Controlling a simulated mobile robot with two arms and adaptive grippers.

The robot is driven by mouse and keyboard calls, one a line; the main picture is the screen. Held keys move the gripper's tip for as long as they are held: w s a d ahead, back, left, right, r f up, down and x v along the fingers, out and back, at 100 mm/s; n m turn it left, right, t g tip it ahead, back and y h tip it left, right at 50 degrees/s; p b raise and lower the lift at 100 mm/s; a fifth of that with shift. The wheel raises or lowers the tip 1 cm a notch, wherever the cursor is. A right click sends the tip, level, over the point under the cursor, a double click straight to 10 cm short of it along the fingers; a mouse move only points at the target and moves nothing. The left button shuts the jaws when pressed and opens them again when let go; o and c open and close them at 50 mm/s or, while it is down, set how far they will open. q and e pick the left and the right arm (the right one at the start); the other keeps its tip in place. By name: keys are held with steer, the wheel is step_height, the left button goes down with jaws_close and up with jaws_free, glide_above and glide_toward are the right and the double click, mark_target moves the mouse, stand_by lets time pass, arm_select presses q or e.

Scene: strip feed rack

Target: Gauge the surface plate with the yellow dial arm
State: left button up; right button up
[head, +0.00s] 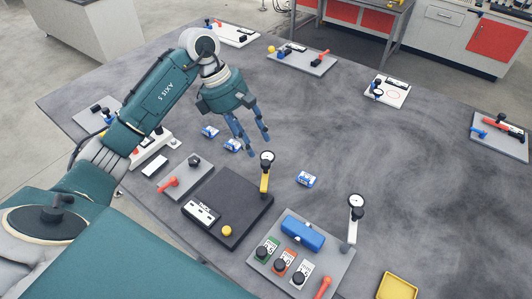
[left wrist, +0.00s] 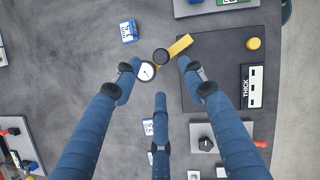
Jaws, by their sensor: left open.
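The dark surface plate (head: 236,190) lies on the grey table and carries a label reading THICK (head: 201,213) and a yellow knob (head: 227,231). The yellow dial arm (head: 265,179) stands at its far corner, topped by a round white dial (head: 267,156). My left gripper (head: 259,147) is open and empty, its blue fingers just above and left of the dial. In the left wrist view, the gripper (left wrist: 160,82) spreads its fingers around the dial (left wrist: 147,71); the yellow arm (left wrist: 181,46) and the plate (left wrist: 222,50) lie to the right. I cannot tell whether a finger touches the dial.
A grey panel with a blue block (head: 302,234) and a second dial gauge (head: 355,204) stands right of the plate. Another panel (head: 199,182) with a red lever lies left. Small blue-white boxes (head: 306,179) lie nearby. The table's right middle is clear.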

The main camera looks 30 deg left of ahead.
mark_target(265, 162)
arm_select(q)
steer(key=p+x, duration=0.1)
steer(key=x, duration=0.3)
steer(key=shift+s+d+f+p, duration=0.2)
steer(key=shift+d+f+p, duration=0.05)
steer(key=shift+d+p, duration=0.15)
steer(key=x, duration=0.3)
steer(key=shift+w+a+f+p, duration=0.1)
steer(key=shift+w+f+p, duration=0.1)
steer(key=shift+p, duration=0.2)
jaws_close()
arm_select(e)
steer(key=s+r, duration=0.1)
steer(key=r, duration=0.2)
steer(key=shift+s+d, duration=0.15)
steer(key=shift+s, duration=0.25)
